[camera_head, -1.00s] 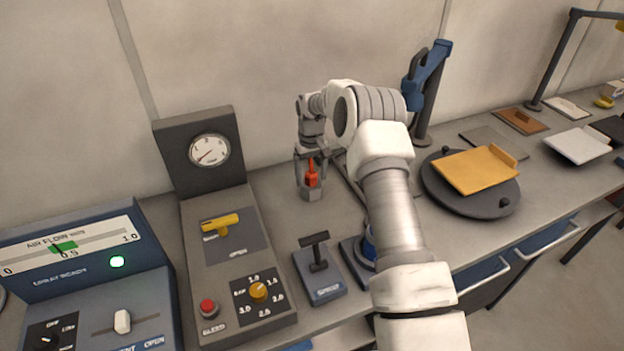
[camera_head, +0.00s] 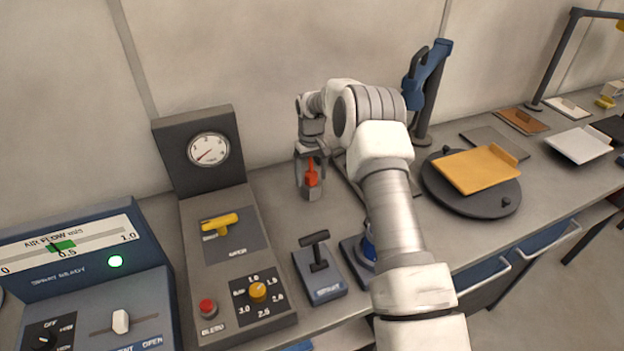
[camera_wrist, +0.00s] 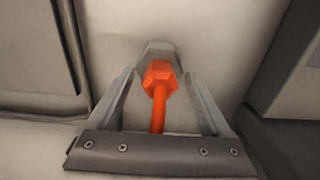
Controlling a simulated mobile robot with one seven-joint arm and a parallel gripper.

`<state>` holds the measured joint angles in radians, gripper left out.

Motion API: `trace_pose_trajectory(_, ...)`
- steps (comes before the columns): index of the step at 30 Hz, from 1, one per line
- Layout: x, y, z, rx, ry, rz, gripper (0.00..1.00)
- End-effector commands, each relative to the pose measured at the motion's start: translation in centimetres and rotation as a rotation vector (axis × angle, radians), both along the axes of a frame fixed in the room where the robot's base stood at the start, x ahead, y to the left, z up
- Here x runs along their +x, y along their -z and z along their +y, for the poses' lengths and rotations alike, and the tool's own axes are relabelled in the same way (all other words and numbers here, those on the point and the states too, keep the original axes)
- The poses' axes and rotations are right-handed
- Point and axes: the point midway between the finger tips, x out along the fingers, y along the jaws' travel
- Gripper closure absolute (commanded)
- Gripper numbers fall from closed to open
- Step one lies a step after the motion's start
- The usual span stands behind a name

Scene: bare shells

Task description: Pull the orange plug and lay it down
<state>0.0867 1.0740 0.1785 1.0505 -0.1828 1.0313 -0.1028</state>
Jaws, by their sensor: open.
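The orange plug (camera_head: 311,175) stands upright in a small grey socket block (camera_head: 312,193) on the bench, beside the gauge panel. In the wrist view the plug (camera_wrist: 160,80) shows a six-sided collar and a thin stem, with the grey hexagonal block (camera_wrist: 157,50) beyond it. My gripper (camera_head: 311,179) points down over the plug with its fingers apart, one on each side. In the wrist view my gripper (camera_wrist: 160,95) has visible gaps between both fingers and the plug. The lower end of the plug is hidden in the block.
A gauge panel (camera_head: 200,160) with a yellow handle stands to the left. A small lever box (camera_head: 320,283) is in front. A dark round turntable (camera_head: 468,200) with an orange tray (camera_head: 475,170) is to the right. Bare bench (camera_head: 272,205) shows left of the block.

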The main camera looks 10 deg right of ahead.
Motion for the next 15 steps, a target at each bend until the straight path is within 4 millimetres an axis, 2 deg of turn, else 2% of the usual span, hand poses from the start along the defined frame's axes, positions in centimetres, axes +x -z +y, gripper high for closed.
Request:
trace_pose_trajectory(4, 0.00, -0.04, 0.00, 0.000, 0.000, 0.000, 0.18)
trace_pose_trajectory(15, 0.00, -0.04, -0.01, 0.000, 0.000, 0.000, 0.84)
